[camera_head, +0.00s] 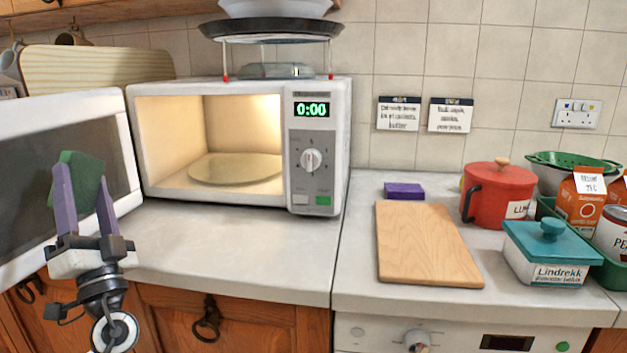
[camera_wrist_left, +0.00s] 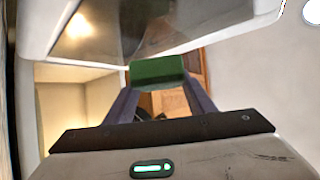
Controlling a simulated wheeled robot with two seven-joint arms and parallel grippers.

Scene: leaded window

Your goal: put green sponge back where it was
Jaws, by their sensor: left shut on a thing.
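The green sponge (camera_head: 88,168) is a dark green block held up at the left of the head view, in front of the open microwave door (camera_head: 25,125). My left gripper (camera_head: 82,184) points upward and is shut on it, with purple fingers on both sides. In the left wrist view the green sponge (camera_wrist_left: 157,69) sits between the fingertips of the left gripper (camera_wrist_left: 158,88). A purple block (camera_head: 404,190) lies flat on the counter behind the wooden board. My right gripper is out of view.
The microwave (camera_head: 318,185) is open and lit, with a glass plate (camera_head: 236,168) inside. A wooden board (camera_head: 425,242), red pot (camera_head: 497,195) and teal-lidded box (camera_head: 545,270) stand on the right counter. The counter (camera_head: 220,235) before the microwave is clear.

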